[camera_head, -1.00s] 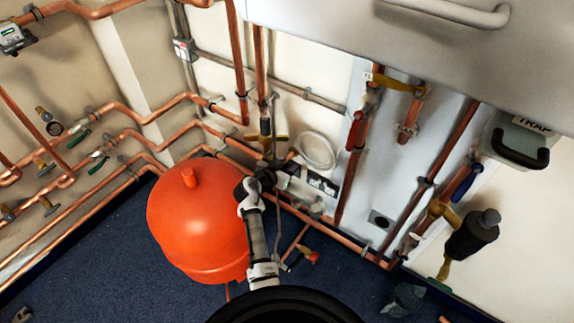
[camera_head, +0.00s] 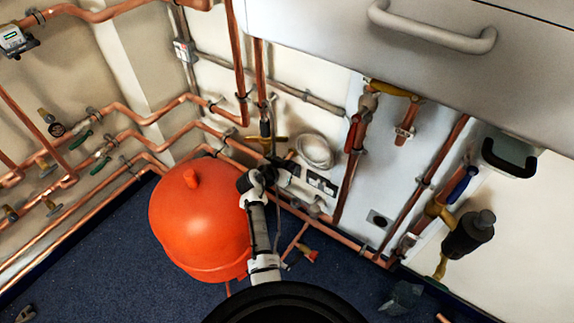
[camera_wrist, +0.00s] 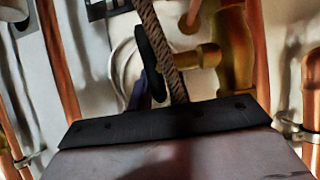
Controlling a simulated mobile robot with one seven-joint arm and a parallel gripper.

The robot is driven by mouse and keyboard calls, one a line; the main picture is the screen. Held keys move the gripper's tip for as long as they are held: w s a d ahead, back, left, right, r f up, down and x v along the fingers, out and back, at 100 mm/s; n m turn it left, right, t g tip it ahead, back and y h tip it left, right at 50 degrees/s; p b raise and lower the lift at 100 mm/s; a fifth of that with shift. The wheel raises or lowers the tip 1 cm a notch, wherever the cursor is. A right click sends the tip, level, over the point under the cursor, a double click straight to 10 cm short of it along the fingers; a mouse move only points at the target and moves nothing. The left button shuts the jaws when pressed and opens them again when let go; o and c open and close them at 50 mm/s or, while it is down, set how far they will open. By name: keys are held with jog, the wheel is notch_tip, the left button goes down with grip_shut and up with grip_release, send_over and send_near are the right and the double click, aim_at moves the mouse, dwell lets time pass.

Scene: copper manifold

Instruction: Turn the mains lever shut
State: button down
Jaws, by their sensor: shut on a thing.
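My gripper (camera_head: 268,162) reaches up to a brass valve (camera_head: 266,139) on the pipes behind the red tank. In the wrist view, a narrow black bar (camera_wrist: 151,55) stands close to the left of a braided hose (camera_wrist: 163,45). The brass valve body (camera_wrist: 235,45) is just to the right. A dark blue piece (camera_wrist: 139,93) shows low beside the bar. My gripper is shut on what seems to be the mains lever at this valve. The grip itself is mostly hidden, so the lever's exact angle cannot be told.
A red tank (camera_head: 198,225) stands left of my arm. Copper pipes run along both walls. A red-handled lever (camera_head: 352,134) and a blue-handled lever (camera_head: 464,185) are to the right. A grey cabinet (camera_head: 420,70) overhangs at upper right. The blue floor is open at lower left.

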jog(key=c, duration=1.3)
grip_release()
jog(key=shift+s+a, duration=0.1)
jog(key=b+v, duration=0.1)
jog(key=v, duration=1.2)
jog(key=shift+s+a+r, duration=0.15)
jog(key=shift+r, duration=0.05)
jog(key=shift+c, duration=0.2)
